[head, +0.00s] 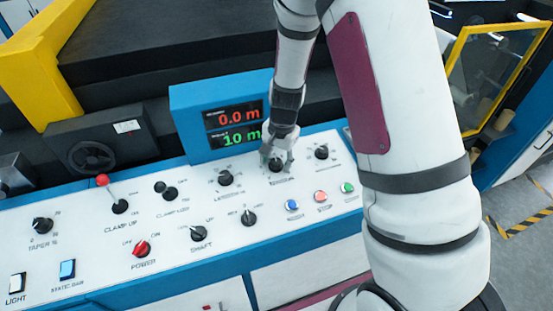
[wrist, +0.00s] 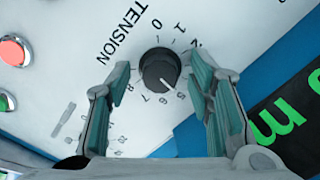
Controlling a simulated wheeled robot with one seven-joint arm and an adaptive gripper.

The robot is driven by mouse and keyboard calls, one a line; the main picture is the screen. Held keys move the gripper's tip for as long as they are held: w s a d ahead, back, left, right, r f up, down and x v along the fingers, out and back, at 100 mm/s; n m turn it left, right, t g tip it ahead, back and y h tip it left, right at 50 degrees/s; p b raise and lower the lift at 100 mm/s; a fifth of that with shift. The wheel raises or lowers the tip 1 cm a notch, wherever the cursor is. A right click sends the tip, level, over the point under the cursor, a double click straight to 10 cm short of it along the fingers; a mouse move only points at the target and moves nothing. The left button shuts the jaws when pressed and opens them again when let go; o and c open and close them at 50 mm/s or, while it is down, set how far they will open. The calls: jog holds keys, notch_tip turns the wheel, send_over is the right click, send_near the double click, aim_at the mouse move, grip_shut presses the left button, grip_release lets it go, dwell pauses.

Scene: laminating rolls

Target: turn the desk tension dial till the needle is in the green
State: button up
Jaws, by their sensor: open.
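The tension dial (wrist: 158,66) is a round black knob with a white pointer line, on a white panel with printed numbers and the word TENSION. Its pointer line is toward the 5 to 6 side of the scale. My gripper (wrist: 157,74) is open, with one finger on each side of the dial; I cannot tell whether either finger touches it. In the head view my gripper (head: 276,150) is over the dial (head: 275,165) and partly hides it. No gauge with a needle or green band can be made out in either view.
A blue display box (head: 222,118) reading 0.0 m and 10 m stands close left of my gripper. Other knobs, a red-topped lever (head: 103,181), a red power knob (head: 141,248) and blue (head: 292,205), red (head: 320,196) and green (head: 347,188) buttons crowd the panel.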

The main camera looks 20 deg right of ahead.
jog(key=shift+r, duration=0.1)
notch_tip(320, 180, up, 12)
jog(key=s, duration=0.1)
jog(key=shift+s+d, duration=0.25)
jog(key=shift+d, duration=0.05)
dwell(0.4)
jog(key=s+a+r+n+t, duration=0.15)
jog(key=s+r+n, duration=0.35)
jog(key=s+r, duration=0.7)
jog(key=s+r+n+t, duration=0.2)
jog(key=s+r+n, duration=0.2)
jog(key=s, duration=0.6)
jog(key=shift+d+r+n+t+h+b, duration=0.35)
jog(key=shift+d+r+n+b, duration=0.1)
jog(key=shift+r, duration=0.65)
jog(key=shift+s, duration=0.1)
dwell(0.5)
